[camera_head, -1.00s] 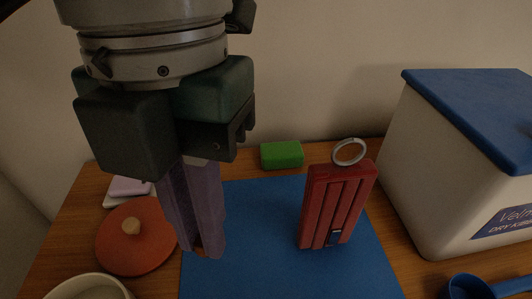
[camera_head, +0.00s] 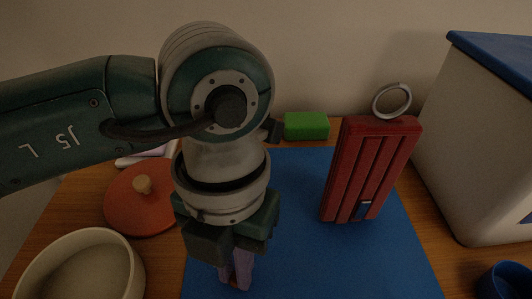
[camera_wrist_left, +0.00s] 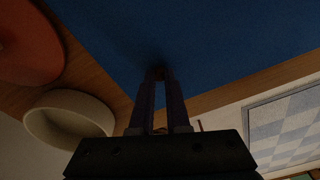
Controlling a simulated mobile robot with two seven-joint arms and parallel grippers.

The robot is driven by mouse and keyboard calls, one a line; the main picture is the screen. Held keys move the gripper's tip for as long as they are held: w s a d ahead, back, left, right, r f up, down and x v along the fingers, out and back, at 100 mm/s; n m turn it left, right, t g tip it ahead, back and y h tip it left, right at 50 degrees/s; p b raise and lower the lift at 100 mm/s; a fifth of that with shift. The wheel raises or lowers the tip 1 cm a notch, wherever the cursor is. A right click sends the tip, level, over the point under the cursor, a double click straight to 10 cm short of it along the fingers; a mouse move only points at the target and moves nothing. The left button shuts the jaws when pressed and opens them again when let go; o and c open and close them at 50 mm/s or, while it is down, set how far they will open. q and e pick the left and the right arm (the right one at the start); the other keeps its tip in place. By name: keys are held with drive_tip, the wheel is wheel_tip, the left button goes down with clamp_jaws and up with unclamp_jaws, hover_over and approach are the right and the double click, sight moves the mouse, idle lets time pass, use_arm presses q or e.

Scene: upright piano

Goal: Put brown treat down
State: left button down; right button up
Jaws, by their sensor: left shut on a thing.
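My left gripper (camera_head: 236,281) points down over the near left part of the blue mat (camera_head: 300,240). In the left wrist view its two fingers (camera_wrist_left: 158,78) are nearly together, shut on the small brown treat (camera_wrist_left: 158,72) at their tips. The treat is dark and mostly hidden by the fingers. The mat (camera_wrist_left: 210,40) fills the upper part of the wrist view, with a dark shadow close to the fingertips. I cannot tell whether the treat touches the mat. My right gripper is not in view.
A red grooved object with a ring (camera_head: 370,165) stands on the mat. A green block (camera_head: 306,126) lies behind it. An orange lid (camera_head: 141,205) and a cream bowl (camera_head: 82,268) are at left. A large white bin with a blue lid (camera_head: 490,150) and a blue scoop (camera_head: 505,281) are at right.

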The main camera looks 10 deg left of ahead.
use_arm(q)
drive_tip(key=c, duration=1.3)
unclamp_jaws()
drive_tip(key=shift+c, duration=0.2)
drive_tip(key=o, duration=0.4)
